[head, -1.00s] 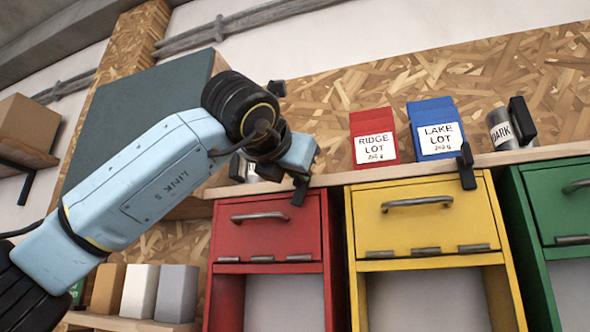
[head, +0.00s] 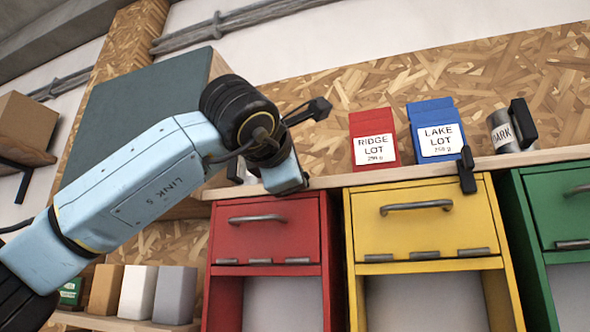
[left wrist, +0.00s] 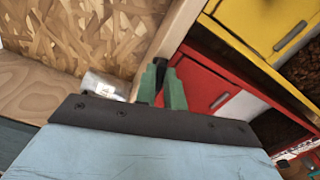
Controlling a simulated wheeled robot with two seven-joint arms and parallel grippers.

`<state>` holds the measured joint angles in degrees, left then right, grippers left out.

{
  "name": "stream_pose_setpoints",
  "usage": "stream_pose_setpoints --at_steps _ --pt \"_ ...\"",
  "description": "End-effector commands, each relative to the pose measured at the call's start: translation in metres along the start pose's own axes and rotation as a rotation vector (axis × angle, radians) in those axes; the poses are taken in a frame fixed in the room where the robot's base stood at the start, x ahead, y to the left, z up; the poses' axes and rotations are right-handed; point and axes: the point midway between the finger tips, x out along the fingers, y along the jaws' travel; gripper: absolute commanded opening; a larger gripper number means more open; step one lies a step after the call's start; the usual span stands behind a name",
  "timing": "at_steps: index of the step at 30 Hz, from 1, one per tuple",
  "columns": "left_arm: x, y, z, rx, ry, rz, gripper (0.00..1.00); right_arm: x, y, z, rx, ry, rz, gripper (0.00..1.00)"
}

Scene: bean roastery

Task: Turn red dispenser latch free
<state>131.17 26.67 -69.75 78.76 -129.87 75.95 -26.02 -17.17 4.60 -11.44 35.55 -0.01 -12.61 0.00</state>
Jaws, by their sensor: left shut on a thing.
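The red dispenser (head: 262,214) hangs under the wooden shelf in the head view, its front flap down; its red front also shows in the left wrist view (left wrist: 200,85). My left gripper (head: 285,178) is at its top edge by the shelf lip. In the left wrist view its two green fingers (left wrist: 162,84) are closed around a small dark latch (left wrist: 160,72) at that edge. In the head view the gripper body hides the latch, so its exact angle is unclear. My right gripper is in neither view.
A yellow dispenser (head: 425,222) with a black latch (head: 467,171) and a green dispenser (head: 562,215) stand to the right. A red bag (head: 374,124), a blue bag (head: 437,112) and a can (head: 502,130) are on the shelf (head: 340,181). Another can (left wrist: 103,86) stands close beside the left gripper.

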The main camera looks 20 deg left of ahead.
Motion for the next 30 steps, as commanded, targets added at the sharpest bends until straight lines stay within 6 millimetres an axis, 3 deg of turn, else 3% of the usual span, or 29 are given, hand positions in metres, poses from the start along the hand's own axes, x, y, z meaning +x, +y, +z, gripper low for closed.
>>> stream_pose_setpoints --at_steps 12,30 --pt "-0.0006 -0.0002 0.0009 0.236 -0.004 0.002 0.0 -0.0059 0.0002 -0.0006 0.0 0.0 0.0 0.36" --pt "-0.0004 -0.0012 0.0008 0.287 -0.003 0.001 0.0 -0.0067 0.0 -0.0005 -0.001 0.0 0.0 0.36"
